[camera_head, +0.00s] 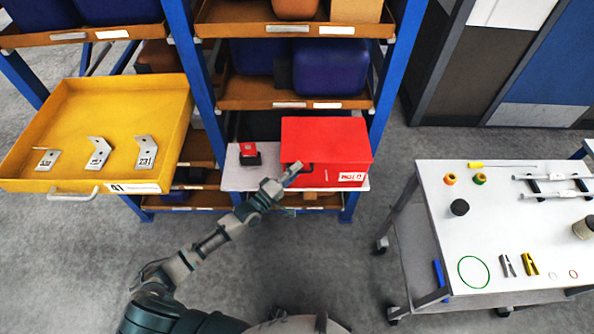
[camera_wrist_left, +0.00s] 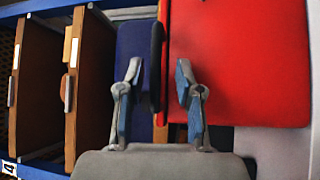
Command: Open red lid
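The red box with its red lid (camera_head: 326,137) sits on a light shelf board in the middle rack, and the lid looks closed. A white label (camera_head: 351,177) is on its front. My left gripper (camera_head: 295,170) is at the box's front left, by a dark handle (camera_head: 305,168). My right gripper is not in view.
A small red and black object (camera_head: 249,153) stands on the board left of the box. A pulled-out yellow drawer (camera_head: 120,105) with metal brackets is at left. A white cart (camera_head: 510,225) with tools stands at right. Blue rack posts (camera_head: 398,85) flank the box.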

